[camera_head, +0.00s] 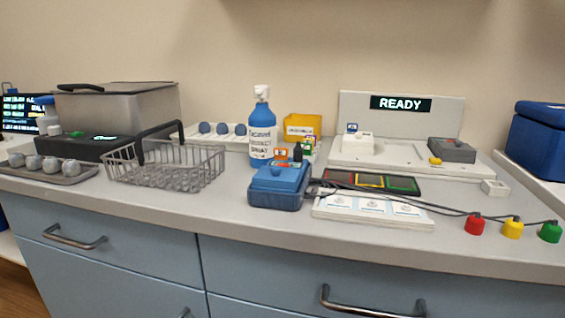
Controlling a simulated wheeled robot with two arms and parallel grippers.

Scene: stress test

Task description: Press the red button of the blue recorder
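A blue box-shaped device (280,186), which looks like the blue recorder, sits near the middle of the counter. Dark cables run from its right side toward the right end of the counter. A red button (475,226) stands near the front edge at the right, with a cable reaching it. A yellow button (512,228) and a green button (549,232) stand in a row to its right. The exact path of each cable is too small to follow. Neither of my grippers is in view.
A white card tray (373,211) and a dark panel lie between the blue device and the buttons. A wire basket (165,168) and blue bottle (262,130) stand to the left. A board with a READY display (401,103) is behind. Drawer handles protrude below the counter.

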